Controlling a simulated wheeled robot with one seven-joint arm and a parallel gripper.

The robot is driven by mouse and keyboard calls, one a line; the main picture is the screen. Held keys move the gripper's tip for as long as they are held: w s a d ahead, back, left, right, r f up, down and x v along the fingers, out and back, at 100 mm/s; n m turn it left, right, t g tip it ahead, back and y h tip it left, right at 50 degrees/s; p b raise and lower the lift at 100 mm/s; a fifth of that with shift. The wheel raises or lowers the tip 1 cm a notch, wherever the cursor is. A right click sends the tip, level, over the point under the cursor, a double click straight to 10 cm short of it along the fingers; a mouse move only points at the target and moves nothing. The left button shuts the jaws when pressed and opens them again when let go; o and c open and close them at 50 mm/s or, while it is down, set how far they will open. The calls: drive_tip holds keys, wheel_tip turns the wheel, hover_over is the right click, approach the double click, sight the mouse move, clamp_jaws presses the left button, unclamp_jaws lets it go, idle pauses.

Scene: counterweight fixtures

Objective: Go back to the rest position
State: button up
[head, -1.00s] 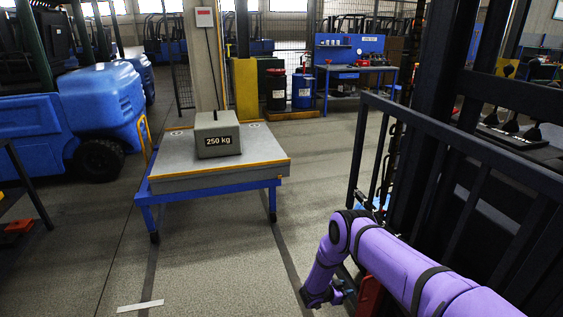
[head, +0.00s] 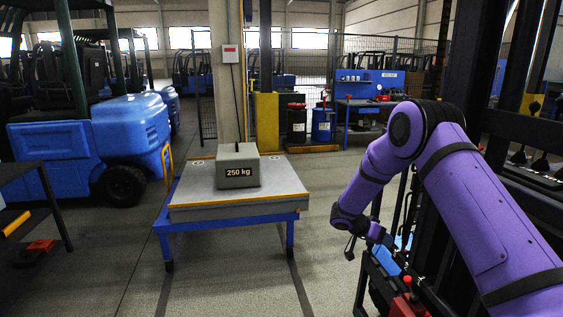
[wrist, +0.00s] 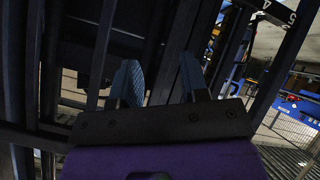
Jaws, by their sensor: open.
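My gripper (head: 350,250) is at the end of my purple arm, on the right in the head view, pointing down beside the dark forklift frame. In the wrist view my gripper (wrist: 158,85) shows two fingers apart with nothing between them. Dark metal bars fill the space beyond the fingers. A grey block marked 250 kg (head: 238,172) sits upright on a grey-topped table with blue legs (head: 240,212), left of my gripper and well apart from it.
A dark forklift mast (head: 500,80) stands close on the right, near my arm. A blue forklift (head: 90,135) is at the left, with a dark shelf (head: 25,170) in front of it. A blue workbench (head: 360,112) is at the back. Floor in the front middle is clear.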

drive_tip(key=s+r+n+y, duration=0.1)
drive_tip(key=s+r+y, duration=0.1)
drive_tip(key=s+r, duration=0.6)
drive_tip(key=s+d+r+n+y, duration=0.15)
drive_tip(key=s+r, duration=0.25)
drive_tip(key=r, duration=0.7)
drive_tip(key=s+r+n+y, duration=0.1)
drive_tip(key=s+r, duration=0.5)
drive_tip(key=r, duration=0.4)
drive_tip(key=s+a+r+n+t+y, duration=0.1)
drive_tip(key=s+r+n+y, duration=0.1)
drive_tip(key=s, duration=0.7)
drive_tip(key=s+a+r+n+t+y, duration=0.2)
drive_tip(key=s+r+n, duration=0.1)
drive_tip(key=s, duration=0.6)
drive_tip(key=s+a+r+n+t+y, duration=0.1)
drive_tip(key=s+r+n+y, duration=0.1)
drive_tip(key=s, duration=0.7)
drive_tip(key=shift+s+a+r+t, duration=0.3)
drive_tip(key=shift+s, duration=0.05)
